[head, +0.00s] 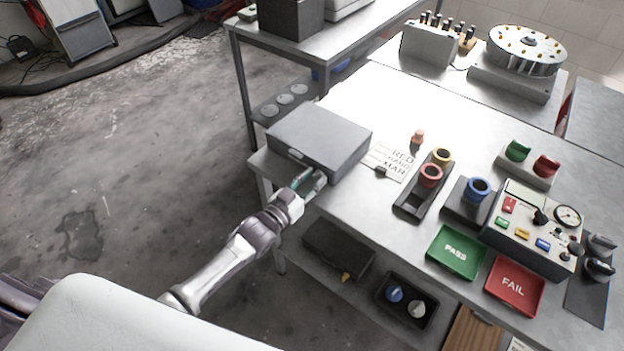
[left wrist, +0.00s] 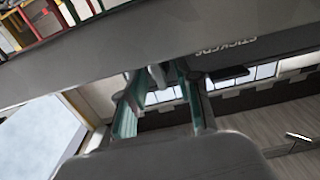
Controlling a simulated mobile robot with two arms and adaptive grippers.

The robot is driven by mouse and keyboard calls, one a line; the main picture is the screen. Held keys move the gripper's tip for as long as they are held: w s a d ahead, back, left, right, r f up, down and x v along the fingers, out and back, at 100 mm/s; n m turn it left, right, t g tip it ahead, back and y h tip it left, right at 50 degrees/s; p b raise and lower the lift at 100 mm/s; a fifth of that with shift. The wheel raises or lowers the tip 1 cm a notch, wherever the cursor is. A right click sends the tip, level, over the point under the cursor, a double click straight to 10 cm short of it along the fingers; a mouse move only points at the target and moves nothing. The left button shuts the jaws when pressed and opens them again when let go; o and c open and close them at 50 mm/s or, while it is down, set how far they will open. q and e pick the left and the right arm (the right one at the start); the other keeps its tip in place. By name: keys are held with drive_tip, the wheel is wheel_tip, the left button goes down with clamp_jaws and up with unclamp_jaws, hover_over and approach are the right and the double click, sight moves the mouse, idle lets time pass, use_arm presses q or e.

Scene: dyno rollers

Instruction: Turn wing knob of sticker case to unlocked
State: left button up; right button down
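The sticker case (head: 318,135) is a closed grey box at the left end of the light workbench. Its dark front face (left wrist: 70,68) crosses the left wrist view, with the lettering "STICKERS" upside down. My left gripper (head: 309,179) is at the front face of the case. In the left wrist view my left gripper (left wrist: 158,85) has its two green-padded fingers apart. A small grey wing knob (left wrist: 156,76) shows between the fingertips, with gaps on both sides. The knob is hidden in the head view, and its lock position cannot be told. My right gripper is not in view.
A paper sign (head: 389,160) and a dark ring holder (head: 412,204) lie right of the case. A green PASS tray (head: 455,267), a red FAIL tray (head: 502,300) and a control box (head: 520,250) are farther right. A lower shelf holds a black tray (head: 385,312).

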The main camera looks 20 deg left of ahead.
use_arm(q)
drive_tip(key=shift+r, duration=0.1)
clamp_jaws()
drive_tip(key=shift+m, duration=1.1)
drive_tip(key=m+b, duration=0.1)
drive_tip(key=m, duration=0.4)
drive_tip(key=m+b, duration=0.1)
drive_tip(key=m, duration=0.5)
drive_tip(key=shift+d+b, duration=0.1)
drive_tip(key=shift+b, duration=0.25)
drive_tip(key=m+b, duration=0.1)
drive_tip(key=m, duration=0.3)
drive_tip(key=shift+m+b, duration=0.3)
